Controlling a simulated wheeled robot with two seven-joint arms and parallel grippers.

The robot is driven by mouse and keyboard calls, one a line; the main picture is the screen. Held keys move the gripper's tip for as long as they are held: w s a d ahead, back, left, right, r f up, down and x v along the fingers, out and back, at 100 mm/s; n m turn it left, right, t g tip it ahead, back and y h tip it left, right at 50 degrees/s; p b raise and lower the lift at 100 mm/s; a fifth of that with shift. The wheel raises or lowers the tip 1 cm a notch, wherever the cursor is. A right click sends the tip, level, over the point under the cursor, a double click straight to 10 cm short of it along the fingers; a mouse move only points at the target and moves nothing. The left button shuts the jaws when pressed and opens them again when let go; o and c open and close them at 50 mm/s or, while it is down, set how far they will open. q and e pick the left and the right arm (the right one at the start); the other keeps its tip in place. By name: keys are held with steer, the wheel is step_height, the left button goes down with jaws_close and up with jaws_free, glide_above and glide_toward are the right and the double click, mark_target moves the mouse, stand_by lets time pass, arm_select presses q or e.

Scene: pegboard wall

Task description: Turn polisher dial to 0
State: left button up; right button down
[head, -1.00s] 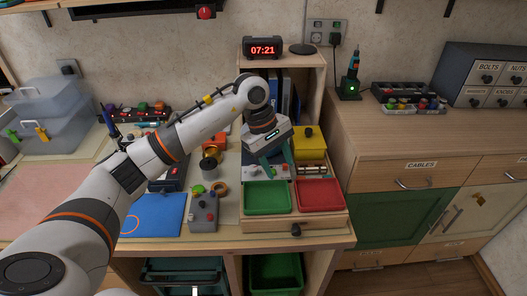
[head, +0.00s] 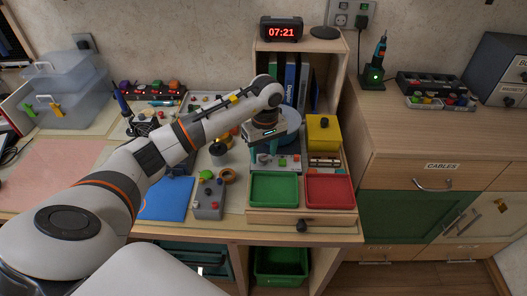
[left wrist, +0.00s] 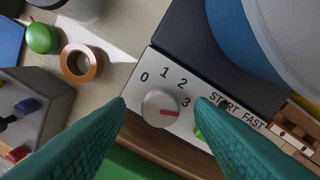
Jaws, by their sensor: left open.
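The polisher (head: 292,160) stands behind the green tray on the bench, with a blue round part. In the left wrist view its light front panel (left wrist: 150,75) carries the numbers 0 to 3 and START and FAST. The round grey dial (left wrist: 158,106) has a red mark pointing right, just below the 3. A green button (left wrist: 198,134) is partly hidden by a finger. My left gripper (head: 264,158) is open and empty at the polisher's front; its teal fingertips (left wrist: 161,101) appear on either side of the dial. I cannot tell their height above the panel. My right gripper is not seen.
A green tray (head: 274,204) and a red tray (head: 329,204) are in front of the polisher. A grey box with knobs (head: 209,200), an orange-brown ring (head: 227,177) and a blue mat (head: 166,198) are to the left. A yellow box (head: 323,133) stands right.

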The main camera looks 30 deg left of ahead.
arm_select(q)
steer(key=shift+f, duration=0.5)
steer(key=c, duration=1)
